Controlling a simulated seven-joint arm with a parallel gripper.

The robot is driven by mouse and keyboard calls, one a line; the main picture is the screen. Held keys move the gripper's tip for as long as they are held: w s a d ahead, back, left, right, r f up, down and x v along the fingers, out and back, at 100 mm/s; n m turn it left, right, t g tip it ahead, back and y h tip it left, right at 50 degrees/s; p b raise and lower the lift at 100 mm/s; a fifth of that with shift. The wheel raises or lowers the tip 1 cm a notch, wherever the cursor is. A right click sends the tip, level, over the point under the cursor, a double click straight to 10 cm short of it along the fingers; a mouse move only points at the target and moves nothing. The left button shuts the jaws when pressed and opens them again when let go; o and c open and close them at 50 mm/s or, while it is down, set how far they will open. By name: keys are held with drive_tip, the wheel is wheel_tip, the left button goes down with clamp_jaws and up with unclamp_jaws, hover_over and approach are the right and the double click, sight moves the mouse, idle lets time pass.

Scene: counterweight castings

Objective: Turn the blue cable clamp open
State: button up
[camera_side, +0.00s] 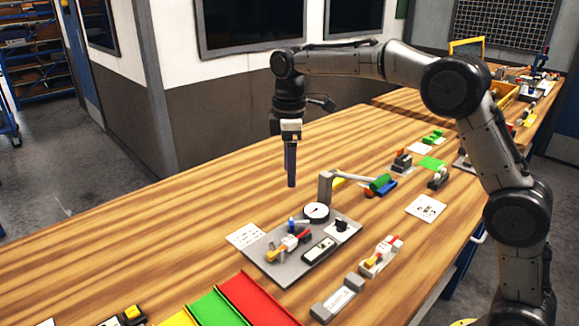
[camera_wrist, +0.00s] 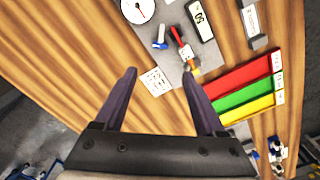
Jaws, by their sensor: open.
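A small blue part (camera_side: 291,223), which looks like the blue cable clamp, stands on a grey plate (camera_side: 265,265). It also shows in the wrist view as a short blue piece (camera_wrist: 160,44) on the plate, beside a red-handled toggle piece (camera_wrist: 182,47). Whether it is turned open or closed is too small to tell. My gripper (camera_side: 291,184) hangs above the table, pointing down, behind the plate and apart from it. In the wrist view its two dark fingers (camera_wrist: 159,74) are spread with nothing between them.
Red, green and yellow trays (camera_side: 258,300) lie in front.

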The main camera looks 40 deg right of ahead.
drive_tip(key=o, duration=0.3)
drive_tip(key=f+m, duration=0.4)
drive_tip(key=m, duration=0.2)
drive_tip(key=s+d+f+m, duration=0.1)
drive_tip(key=f+m, duration=0.4)
drive_tip(key=m, duration=0.1)
drive_tip(key=s+f+m, duration=0.1)
drive_tip(key=f+m, duration=0.4)
drive_tip(key=shift+s+d+m, duration=0.1)
drive_tip(key=shift+d+m, duration=0.1)
drive_tip(key=shift+m, duration=0.2)
